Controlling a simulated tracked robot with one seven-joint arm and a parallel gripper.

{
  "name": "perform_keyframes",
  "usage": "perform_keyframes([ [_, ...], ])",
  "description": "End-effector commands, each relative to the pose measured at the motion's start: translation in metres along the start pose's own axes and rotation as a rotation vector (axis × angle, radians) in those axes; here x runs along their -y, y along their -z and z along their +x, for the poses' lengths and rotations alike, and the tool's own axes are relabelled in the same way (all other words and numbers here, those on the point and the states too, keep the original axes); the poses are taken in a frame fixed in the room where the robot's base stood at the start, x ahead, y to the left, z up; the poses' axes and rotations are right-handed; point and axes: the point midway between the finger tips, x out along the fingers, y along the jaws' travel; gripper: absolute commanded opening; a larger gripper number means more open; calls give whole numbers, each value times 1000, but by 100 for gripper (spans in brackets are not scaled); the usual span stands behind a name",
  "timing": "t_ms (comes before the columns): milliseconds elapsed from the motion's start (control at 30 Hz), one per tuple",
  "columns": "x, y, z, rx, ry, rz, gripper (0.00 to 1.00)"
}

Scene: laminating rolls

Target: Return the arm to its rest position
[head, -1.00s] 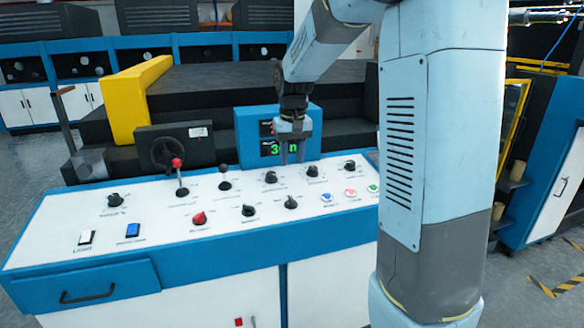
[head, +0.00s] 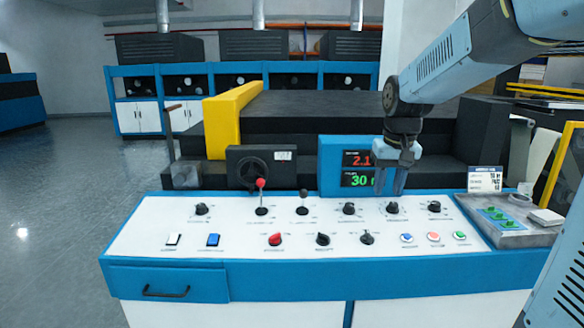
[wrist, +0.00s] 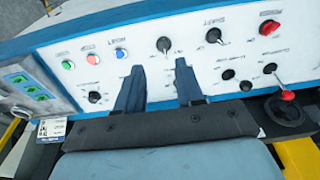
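My gripper (head: 391,190) hangs pointing down above the back part of the white control panel (head: 200,235), just right of the display (head: 346,166). In the wrist view my gripper (wrist: 160,80) shows two dark fingers apart, with only panel surface between them. It is open and empty. My arm comes in from the upper right of the head view, bent at the elbow. Whether the fingertips touch the panel cannot be told; they appear above it, near the back row of black knobs (head: 349,208).
A yellow guard (head: 222,125) stands behind. Open floor lies left.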

Motion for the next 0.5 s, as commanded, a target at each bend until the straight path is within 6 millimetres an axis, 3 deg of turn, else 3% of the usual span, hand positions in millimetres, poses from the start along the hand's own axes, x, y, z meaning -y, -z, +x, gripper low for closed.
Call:
perform_keyframes([
  [200,-1,-51,-30,-85,3,-1,37],
  [500,-2,-119,-51,-195,1,-2,37],
])
